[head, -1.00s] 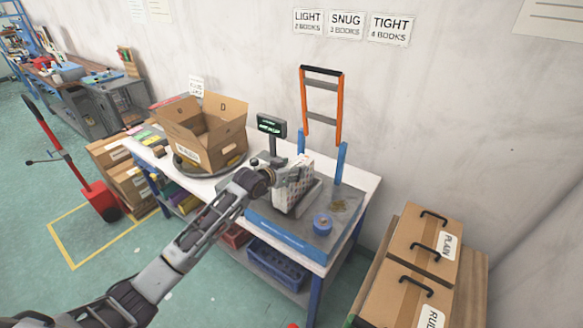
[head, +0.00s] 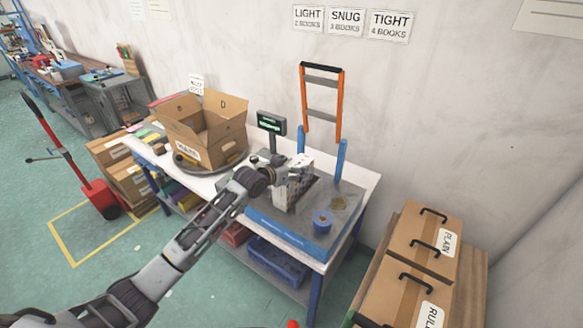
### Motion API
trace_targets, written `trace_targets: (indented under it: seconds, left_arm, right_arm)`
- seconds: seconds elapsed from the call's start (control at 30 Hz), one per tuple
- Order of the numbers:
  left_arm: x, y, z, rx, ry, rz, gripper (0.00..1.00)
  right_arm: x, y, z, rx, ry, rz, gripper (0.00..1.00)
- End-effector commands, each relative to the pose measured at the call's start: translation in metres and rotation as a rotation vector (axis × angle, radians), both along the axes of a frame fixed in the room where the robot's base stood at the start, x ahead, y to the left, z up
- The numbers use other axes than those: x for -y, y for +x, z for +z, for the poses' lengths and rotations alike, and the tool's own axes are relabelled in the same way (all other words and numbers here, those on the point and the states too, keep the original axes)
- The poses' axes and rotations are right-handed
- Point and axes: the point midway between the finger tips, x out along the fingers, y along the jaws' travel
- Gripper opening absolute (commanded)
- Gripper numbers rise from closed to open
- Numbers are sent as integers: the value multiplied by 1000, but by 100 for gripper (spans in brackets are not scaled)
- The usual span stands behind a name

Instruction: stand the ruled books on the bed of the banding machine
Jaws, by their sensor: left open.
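The banding machine has a grey bed with a blue front (head: 285,236) on the white table, and an orange and blue arch (head: 341,105) rises behind it. A pale patterned book or small stack of books (head: 283,197) stands upright on the bed; how many there are I cannot tell. My left gripper (head: 300,172) is open at the top of the books, partly covering them. Whether it touches them I cannot tell. My right gripper is not in view.
An open cardboard box (head: 205,125) stands on the table's left, beside a small display (head: 271,123). Cartons marked PLAIN (head: 428,238) and, partly cut off, RUL (head: 410,295) stand at right.

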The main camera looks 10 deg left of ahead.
Motion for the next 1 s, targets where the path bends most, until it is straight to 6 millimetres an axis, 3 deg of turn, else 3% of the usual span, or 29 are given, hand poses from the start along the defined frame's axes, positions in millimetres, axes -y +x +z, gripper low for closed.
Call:
trace_targets:
  seconds: [0.13, 0.47, 1.0]
  left_arm:
    - [0, -1, -6, -11, 4, 0, 84]
    - [-4, -8, -1, -6, 3, 1, 84]
    - [-21, -50, 19, -4, 3, 0, 84]
  right_arm:
    - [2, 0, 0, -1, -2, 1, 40]
    - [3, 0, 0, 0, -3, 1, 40]
    - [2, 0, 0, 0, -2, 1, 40]
